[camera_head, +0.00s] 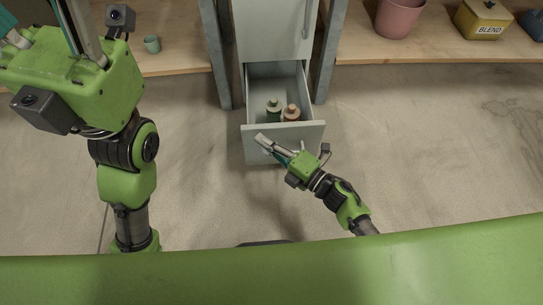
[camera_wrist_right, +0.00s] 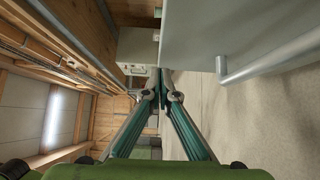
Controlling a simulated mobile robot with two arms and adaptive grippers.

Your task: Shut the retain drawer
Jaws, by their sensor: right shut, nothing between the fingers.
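The grey retain drawer (camera_head: 285,143) is pulled out of its cabinet in the head view. A green bottle (camera_head: 274,113) and a brown-orange bottle (camera_head: 291,113) stand inside it. My right gripper (camera_head: 262,138) is shut and empty, lying across the drawer's front and pointing up-left. In the right wrist view its fingertips (camera_wrist_right: 163,78) meet beside the pale panel (camera_wrist_right: 205,40), which carries a bar handle (camera_wrist_right: 265,62); whether they touch it I cannot tell. My left gripper (camera_head: 45,35) is at the top left, its fingers spread, tips cut off by the frame edge.
Grey posts (camera_head: 215,55) flank the cabinet (camera_head: 272,30). Wooden shelves on both sides hold a small green cup (camera_head: 152,44), a pink pot (camera_head: 397,18) and a yellow BLEND box (camera_head: 483,20). The concrete floor before the drawer is clear.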

